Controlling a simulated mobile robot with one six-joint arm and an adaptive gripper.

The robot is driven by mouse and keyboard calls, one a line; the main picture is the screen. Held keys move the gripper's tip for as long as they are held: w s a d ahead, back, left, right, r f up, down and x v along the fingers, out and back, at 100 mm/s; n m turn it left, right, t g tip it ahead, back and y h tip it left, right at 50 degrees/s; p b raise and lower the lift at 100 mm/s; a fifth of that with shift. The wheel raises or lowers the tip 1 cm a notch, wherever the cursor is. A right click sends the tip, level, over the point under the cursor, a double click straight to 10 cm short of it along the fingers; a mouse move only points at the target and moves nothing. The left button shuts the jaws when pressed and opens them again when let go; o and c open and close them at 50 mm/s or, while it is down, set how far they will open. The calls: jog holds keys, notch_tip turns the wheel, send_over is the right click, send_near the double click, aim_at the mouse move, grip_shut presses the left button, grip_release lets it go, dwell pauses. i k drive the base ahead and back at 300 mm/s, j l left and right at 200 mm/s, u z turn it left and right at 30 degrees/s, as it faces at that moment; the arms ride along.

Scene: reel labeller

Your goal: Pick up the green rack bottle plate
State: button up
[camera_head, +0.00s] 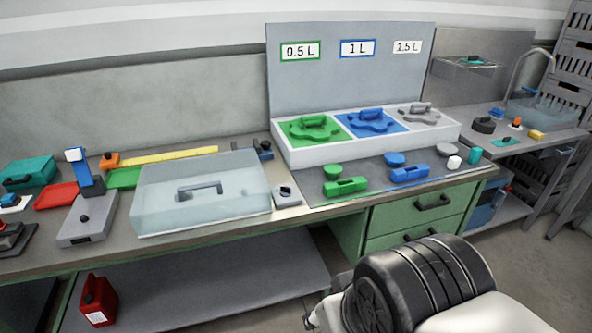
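The green rack bottle plate (314,128) lies in the left bay of a white rack (372,149) at the back of the bench. It has a raised green handle on top and sits below the 0.5 L label (300,50). A blue plate (371,121) and a grey plate (418,112) lie in the bays to its right. A black and white part of my own body shows at the bottom right, well in front of the rack. No gripper fingers show, so I cannot see what my gripper holds.
Green (345,187), blue (409,174) and grey handled pieces lie on the mat in front of the rack. A clear cover with a handle (201,191) stands left of it. Red and green trays are farther left. A red canister (98,299) is on the lower shelf.

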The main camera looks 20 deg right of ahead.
aim_at(333, 171)
jog(key=i+l+z, duration=0.15)
jog(key=i+l, duration=0.2)
jog(key=i+l+z, duration=0.1)
jog(key=i+l, duration=0.2)
jog(key=i, duration=0.3)
jog(key=i+l+z, duration=0.15)
jog(key=i, duration=0.35)
jog(key=i+l+z, duration=0.15)
jog(key=i+l, duration=0.15)
jog(key=i, duration=0.25)
